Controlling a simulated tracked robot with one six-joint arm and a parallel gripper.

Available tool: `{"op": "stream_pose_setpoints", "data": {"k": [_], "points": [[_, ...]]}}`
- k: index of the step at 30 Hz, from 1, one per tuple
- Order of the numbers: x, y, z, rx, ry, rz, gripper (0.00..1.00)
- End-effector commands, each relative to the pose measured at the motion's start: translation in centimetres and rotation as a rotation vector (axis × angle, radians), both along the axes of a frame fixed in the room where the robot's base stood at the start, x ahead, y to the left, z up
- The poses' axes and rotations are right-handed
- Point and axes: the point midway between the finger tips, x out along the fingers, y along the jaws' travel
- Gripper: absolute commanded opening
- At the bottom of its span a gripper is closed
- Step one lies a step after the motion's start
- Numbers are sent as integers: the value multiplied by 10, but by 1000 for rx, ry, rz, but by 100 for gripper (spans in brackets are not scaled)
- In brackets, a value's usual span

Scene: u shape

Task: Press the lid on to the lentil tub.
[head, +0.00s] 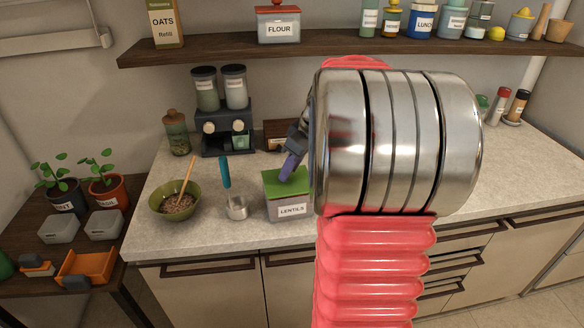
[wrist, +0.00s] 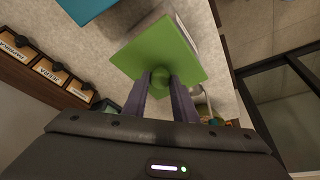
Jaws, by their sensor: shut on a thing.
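The lentil tub (head: 291,210) is a pale box labelled LENTILS near the counter's front edge. The green square lid (head: 272,186) is over the tub's top, roughly in line with it; I cannot tell whether it is fully seated. My gripper (head: 289,171) is above the lid, its purple fingers angled down to it. In the wrist view my gripper (wrist: 174,80) is shut on the round knob of the lid (wrist: 157,50). Part of a pale side, likely the tub's, shows beyond the lid there. My arm hides the counter right of the tub in the head view.
A metal cup (head: 236,208) with a teal-handled tool stands just left of the tub. A green bowl (head: 174,205) with a wooden spoon is further left. A dark dispenser (head: 228,135) stands behind. A shelf (head: 220,51) with jars runs above the counter.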

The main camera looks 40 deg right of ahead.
Motion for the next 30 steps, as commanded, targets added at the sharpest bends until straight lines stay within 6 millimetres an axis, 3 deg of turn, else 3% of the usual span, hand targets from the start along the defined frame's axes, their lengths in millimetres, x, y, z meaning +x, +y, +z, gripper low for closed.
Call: {"op": "stream_pose_setpoints", "data": {"k": [23, 24, 30], "points": [[0, 0, 0, 0, 0, 0, 3], [0, 0, 0, 0, 0, 0, 28], [0, 0, 0, 0, 0, 0, 42]]}}
